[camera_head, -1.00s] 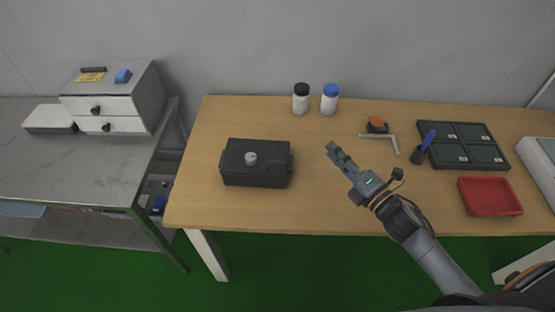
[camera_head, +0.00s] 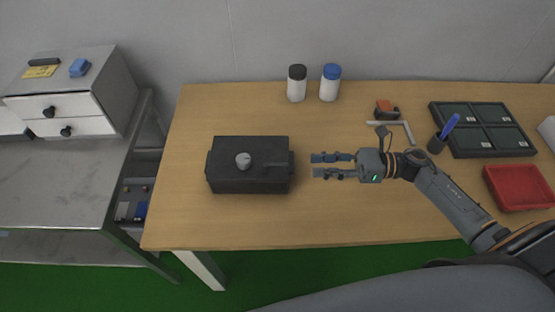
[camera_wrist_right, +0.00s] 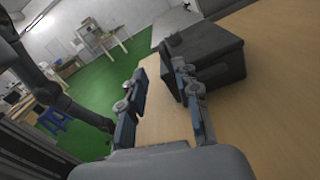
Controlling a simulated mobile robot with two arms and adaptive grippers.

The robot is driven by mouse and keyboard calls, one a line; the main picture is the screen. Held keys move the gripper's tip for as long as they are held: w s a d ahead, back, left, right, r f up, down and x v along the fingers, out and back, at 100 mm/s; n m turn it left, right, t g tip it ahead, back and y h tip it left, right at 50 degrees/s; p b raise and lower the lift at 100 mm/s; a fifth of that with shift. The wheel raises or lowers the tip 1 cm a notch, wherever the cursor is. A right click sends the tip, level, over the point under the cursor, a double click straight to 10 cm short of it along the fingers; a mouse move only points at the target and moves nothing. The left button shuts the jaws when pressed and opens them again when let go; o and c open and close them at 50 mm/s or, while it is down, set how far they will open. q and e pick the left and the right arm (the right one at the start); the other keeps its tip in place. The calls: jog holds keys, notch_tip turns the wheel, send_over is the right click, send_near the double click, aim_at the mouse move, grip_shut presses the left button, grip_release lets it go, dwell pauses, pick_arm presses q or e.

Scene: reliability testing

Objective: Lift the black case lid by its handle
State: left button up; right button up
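The black case (camera_head: 250,181) sits closed on the wooden table, left of its middle. On its lid is a grey round knob handle (camera_head: 243,160). My right gripper (camera_head: 313,166) is just right of the case, apart from it, with its fingers pointing left at the case. The two fingers are apart with nothing between them.
White bottles with black (camera_head: 297,84) and blue (camera_head: 330,83) caps stand at the back of the wooden table (camera_head: 270,228). A drawer unit (camera_head: 72,95) stands on the left bench.

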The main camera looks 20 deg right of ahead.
aim_at(278, 164)
jog(key=p+x, duration=0.2)
jog(key=x, duration=0.7)
jog(key=shift+w+a+p, duration=0.25)
jog(key=shift+a+p, duration=0.05)
jog(key=shift+w+a, duration=0.15)
jog(key=shift+a, duration=0.1)
jog(key=shift+a+f, duration=0.1)
jog(key=shift+a, duration=0.05)
pick_arm(q)
jog(key=r, duration=0.3)
jog(key=shift+w+r, duration=0.1)
jog(key=shift+w, duration=0.15)
pick_arm(e)
grip_shut()
